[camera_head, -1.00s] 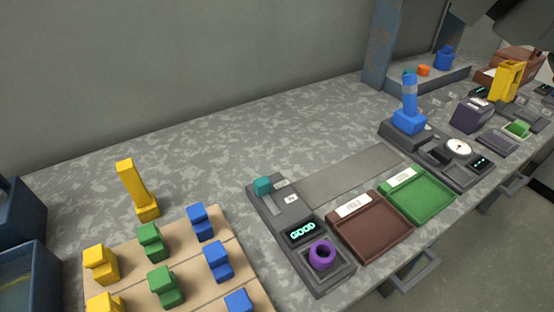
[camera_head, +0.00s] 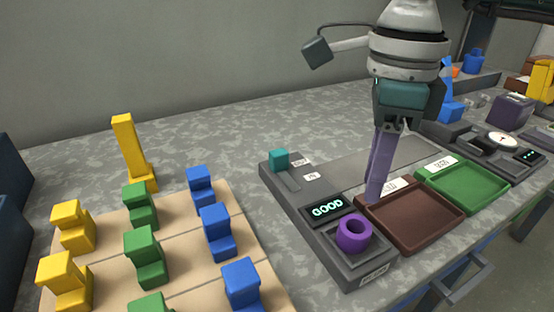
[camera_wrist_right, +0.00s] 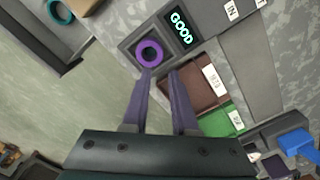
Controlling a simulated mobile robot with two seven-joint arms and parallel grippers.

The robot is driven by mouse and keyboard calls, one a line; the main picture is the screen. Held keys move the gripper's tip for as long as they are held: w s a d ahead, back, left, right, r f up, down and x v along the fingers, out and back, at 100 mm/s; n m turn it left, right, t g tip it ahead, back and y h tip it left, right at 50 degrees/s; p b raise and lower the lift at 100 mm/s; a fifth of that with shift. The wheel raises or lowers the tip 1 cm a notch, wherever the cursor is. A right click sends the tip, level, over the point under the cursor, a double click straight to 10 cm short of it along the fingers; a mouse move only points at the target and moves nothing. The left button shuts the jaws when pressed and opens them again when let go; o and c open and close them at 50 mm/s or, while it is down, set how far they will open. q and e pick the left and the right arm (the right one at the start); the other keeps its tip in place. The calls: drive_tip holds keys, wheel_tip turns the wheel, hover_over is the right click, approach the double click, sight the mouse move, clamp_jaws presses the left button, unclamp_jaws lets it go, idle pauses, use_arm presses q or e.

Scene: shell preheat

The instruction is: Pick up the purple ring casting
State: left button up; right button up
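The purple ring casting (camera_head: 354,233) sits upright with its hole facing up in the square recess of the grey tester (camera_head: 320,212), whose display reads GOOD. It also shows in the right wrist view (camera_wrist_right: 150,53), just beyond my fingertips. My right gripper (camera_head: 376,196) points down above the brown tray, a little to the right of the ring and behind it. In the right wrist view its two purple fingers (camera_wrist_right: 160,75) are apart with nothing between them. My left gripper is not in view.
A brown tray (camera_head: 415,243) and a green tray (camera_head: 484,206) lie right of the tester. A wooden board (camera_head: 186,243) with yellow, green and blue blocks is at left, a yellow handled piece (camera_head: 129,149) behind it. A gauge device (camera_head: 501,143) stands at right.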

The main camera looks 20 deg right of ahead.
sight(356, 217)
drive_tip(key=f, duration=0.6)
drive_tip(key=shift+w+a+f, duration=0.1)
drive_tip(key=shift+w+a, duration=0.1)
drive_tip(key=shift+a, duration=0.2)
drive_tip(key=shift+c, duration=0.2)
clamp_jaws()
